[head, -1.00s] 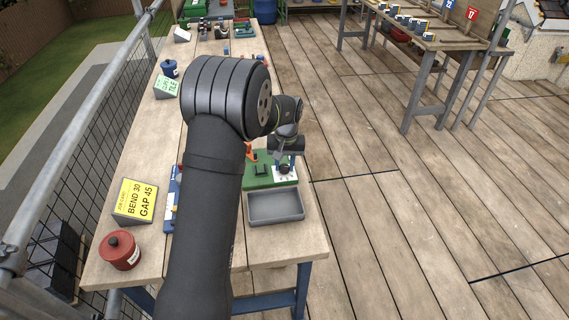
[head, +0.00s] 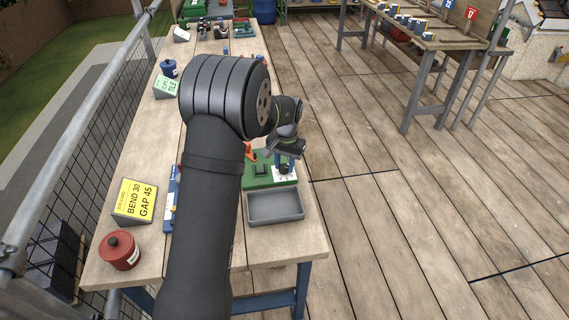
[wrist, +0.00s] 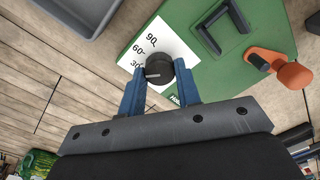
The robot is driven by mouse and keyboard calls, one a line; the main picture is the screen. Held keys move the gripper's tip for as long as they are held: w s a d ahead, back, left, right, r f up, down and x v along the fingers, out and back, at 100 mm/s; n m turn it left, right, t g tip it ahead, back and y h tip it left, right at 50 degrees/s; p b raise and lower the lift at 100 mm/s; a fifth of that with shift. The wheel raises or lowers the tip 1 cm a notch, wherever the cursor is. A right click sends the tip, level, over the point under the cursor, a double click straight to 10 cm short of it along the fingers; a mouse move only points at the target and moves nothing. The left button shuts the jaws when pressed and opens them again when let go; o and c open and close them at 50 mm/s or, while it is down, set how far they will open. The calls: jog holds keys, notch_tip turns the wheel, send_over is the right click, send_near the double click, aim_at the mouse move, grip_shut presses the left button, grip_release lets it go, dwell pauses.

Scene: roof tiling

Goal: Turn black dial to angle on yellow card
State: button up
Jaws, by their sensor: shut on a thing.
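The yellow card (head: 138,199) reads "BEND 30 GAP 45" and stands on the bench at the left in the head view. The black dial (wrist: 159,69) sits on a white scale plate (wrist: 150,42) marked 90, 60 and 30, on a green base (wrist: 228,75). My gripper (wrist: 161,72) is shut on the dial, one blue finger on each side. A pale line on the dial points left, towards the 30 side of the scale; the exact angle is hard to read. In the head view the dial is mostly hidden by my gripper.
A black bracket (wrist: 222,28) and an orange-handled part (wrist: 280,66) stand on the green base. An empty grey tray (head: 275,207) lies in front of it. A red canister (head: 119,251) stands at the bench's front left. Bare wood lies between card and canister.

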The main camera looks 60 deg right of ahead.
aim_at(287, 167)
jog(key=o, duration=1)
jog(key=shift+c, duration=0.2)
jog(key=shift+r, duration=0.15)
notch_tip(287, 167, up, 17)
jog(key=shift+s, duration=0.35)
jog(key=shift+d+r, duration=0.1)
jog(key=f, duration=1.7)
jog(key=shift+w+f, duration=0.25)
jog(key=shift+w, duration=0.1)
